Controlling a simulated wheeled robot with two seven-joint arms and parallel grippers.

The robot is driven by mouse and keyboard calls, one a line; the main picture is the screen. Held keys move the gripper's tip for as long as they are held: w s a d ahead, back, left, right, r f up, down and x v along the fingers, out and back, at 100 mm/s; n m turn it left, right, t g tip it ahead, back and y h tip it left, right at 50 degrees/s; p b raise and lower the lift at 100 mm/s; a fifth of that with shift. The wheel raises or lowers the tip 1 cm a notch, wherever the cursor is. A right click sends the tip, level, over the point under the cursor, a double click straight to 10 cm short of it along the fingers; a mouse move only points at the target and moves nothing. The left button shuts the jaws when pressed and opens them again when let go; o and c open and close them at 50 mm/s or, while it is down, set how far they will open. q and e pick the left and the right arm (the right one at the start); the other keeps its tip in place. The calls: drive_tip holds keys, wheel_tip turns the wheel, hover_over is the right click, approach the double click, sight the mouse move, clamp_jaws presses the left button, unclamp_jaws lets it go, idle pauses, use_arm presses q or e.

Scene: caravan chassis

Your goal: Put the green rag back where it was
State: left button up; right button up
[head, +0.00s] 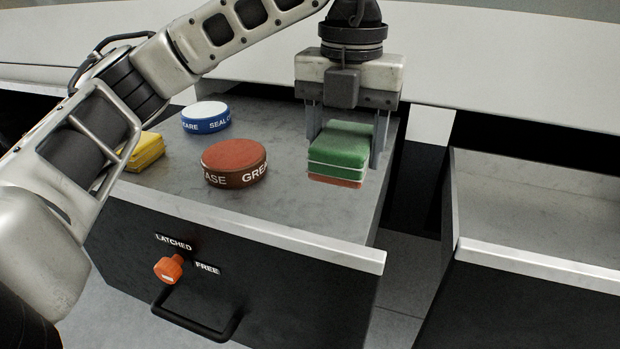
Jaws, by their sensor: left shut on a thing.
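The green rag (341,148) is a folded block with pale lines between its layers. It is at the right part of the grey cabinet top (290,215). My left gripper (345,146) points down from above, with one finger on each side of the green rag, and is shut on it. A red folded piece (336,182) shows directly under the green rag. I cannot tell whether the two touch firmly or whether the green rag is slightly raised. My right gripper is not in view.
A brown-red tin (234,163), a blue tin with a white lid (206,117) and a yellow folded rag (146,150) stand to the left. The cabinet front has an orange knob (168,269) and a black handle (197,318). An empty grey tray-like top (540,205) is at the right.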

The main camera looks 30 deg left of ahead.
use_arm(q)
hover_over(308, 201)
drive_tip(key=d, duration=0.1)
drive_tip(key=f, duration=0.5)
drive_tip(key=shift+s+d+f+b, duration=0.15)
drive_tip(key=shift+s+f+b, duration=0.1)
drive_tip(key=shift+b, duration=0.15)
drive_tip(key=shift+w+a+f, duration=0.15)
drive_tip(key=shift+a+f, duration=0.25)
drive_tip(key=shift+f, duration=0.05)
drive_tip(key=f, duration=0.1)
drive_tip(key=f+p, duration=0.1)
drive_tip(key=f, duration=0.1)
drive_tip(key=shift+a, duration=0.3)
drive_tip(key=shift+w+f, duration=0.1)
drive_tip(key=shift+f, duration=0.4)
drive_tip(key=o, duration=0.9)
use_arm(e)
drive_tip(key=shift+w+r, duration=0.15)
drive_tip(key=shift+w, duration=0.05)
use_arm(q)
drive_tip(key=shift+r, duration=0.1)
